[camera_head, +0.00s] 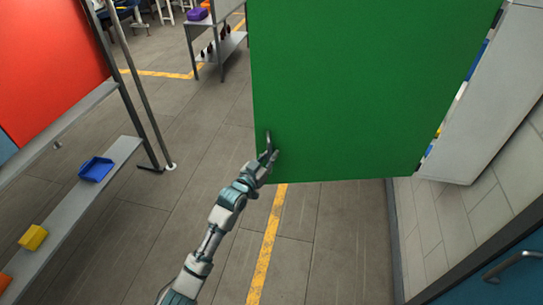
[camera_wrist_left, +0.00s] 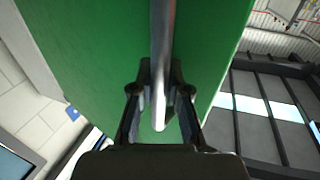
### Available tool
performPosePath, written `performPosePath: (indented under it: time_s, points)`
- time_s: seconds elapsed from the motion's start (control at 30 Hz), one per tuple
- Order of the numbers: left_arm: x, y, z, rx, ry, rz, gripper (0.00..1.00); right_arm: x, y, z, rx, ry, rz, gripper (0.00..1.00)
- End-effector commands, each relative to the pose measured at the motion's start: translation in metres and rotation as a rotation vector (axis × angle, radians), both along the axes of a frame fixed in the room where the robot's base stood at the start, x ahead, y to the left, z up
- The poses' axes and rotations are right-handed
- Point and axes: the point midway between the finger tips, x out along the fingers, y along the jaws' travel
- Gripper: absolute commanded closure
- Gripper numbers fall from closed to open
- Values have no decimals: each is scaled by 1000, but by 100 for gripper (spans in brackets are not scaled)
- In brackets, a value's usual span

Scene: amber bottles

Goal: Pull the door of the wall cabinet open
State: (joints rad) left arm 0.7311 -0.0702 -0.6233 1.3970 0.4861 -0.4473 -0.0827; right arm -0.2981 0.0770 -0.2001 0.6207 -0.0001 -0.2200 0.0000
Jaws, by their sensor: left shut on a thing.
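The green door (camera_head: 345,85) of the wall cabinet stands swung out from the white cabinet body (camera_head: 485,110) on the right. Coloured things show along the gap between them. A metal bar handle (camera_head: 268,141) sits near the door's lower left corner. My left gripper (camera_head: 268,158) is shut on the handle. In the left wrist view, the handle (camera_wrist_left: 162,50) runs down between the two fingers of my left gripper (camera_wrist_left: 160,105), with the green door (camera_wrist_left: 90,50) behind it. My right gripper is in neither view.
A grey shelf unit (camera_head: 85,195) with a blue bin (camera_head: 96,169) and a yellow bin (camera_head: 33,237) stands on the left. A cart with a purple bin (camera_head: 196,14) stands at the back. A blue front with a handle (camera_head: 513,265) is at lower right. The floor (camera_head: 140,240) between is clear.

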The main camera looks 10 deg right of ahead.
Motion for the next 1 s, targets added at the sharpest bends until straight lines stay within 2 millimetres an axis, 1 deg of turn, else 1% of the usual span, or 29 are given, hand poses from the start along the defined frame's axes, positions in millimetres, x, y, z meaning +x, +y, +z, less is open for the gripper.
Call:
performPosePath:
  time_s: [0.13,0.17,0.2,0.23,0.27,0.47,0.53,0.67,0.77,1.0]
  points:
    - [1,2,2,-1,-5,5,100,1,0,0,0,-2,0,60]
    - [1,2,2,-1,-5,5,78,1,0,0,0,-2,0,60]
    - [1,2,1,-1,-5,5,68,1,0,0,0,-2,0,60]
    - [1,2,1,0,-4,5,60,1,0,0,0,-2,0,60]
    - [1,2,1,0,-4,4,59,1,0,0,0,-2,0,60]
    - [0,-1,0,1,-1,3,59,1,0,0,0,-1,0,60]
    - [0,-2,-1,3,-1,2,59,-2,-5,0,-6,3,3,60]
    - [-6,3,-2,3,0,2,59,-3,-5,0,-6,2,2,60]
    - [-17,14,-2,2,-1,2,59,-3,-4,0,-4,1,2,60]
    - [-56,53,-2,2,-1,4,59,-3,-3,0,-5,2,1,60]
